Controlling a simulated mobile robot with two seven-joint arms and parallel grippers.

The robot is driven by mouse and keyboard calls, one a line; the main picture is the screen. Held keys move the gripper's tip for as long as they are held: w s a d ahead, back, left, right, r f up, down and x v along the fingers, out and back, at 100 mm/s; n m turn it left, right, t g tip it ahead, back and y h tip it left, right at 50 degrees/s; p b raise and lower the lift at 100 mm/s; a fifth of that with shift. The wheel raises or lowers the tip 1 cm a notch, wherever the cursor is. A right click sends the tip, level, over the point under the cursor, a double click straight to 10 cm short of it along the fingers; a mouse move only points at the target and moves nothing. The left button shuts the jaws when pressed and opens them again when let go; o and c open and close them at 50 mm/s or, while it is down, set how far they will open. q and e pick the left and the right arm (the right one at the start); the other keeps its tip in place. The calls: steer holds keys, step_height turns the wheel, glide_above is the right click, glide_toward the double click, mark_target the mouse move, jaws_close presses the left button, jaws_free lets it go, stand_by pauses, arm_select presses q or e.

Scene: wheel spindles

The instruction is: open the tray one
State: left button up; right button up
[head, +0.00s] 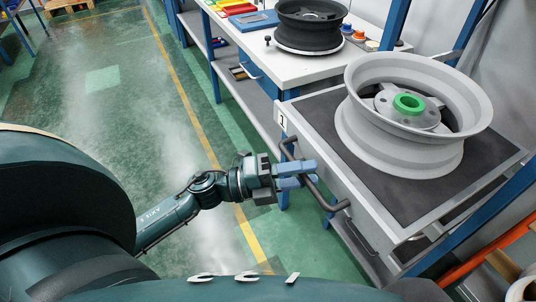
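Tray one is a dark-topped drawer (318,112) with a light grey front and a white label reading "1" (282,121). Its dark bar handle (330,203) sticks out from the front. My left gripper (303,175) is at the handle, its blue-grey fingers overlapping the bar's middle. The bar shows above and below the fingers. I cannot tell whether they are closed on it. A large grey wheel rim (375,148) with a green ring (408,103) at its hub rests on the tray's mat. My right gripper is not in view.
A white workbench (262,60) behind holds a dark wheel (309,30), a blue tray (254,21) and coloured bins (232,6). Blue posts (394,22) stand around the tray. The green floor (110,95) left of the bench is open.

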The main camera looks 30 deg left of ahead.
arm_select(q)
steer(key=b+v, duration=0.3)
steer(key=v, duration=1)
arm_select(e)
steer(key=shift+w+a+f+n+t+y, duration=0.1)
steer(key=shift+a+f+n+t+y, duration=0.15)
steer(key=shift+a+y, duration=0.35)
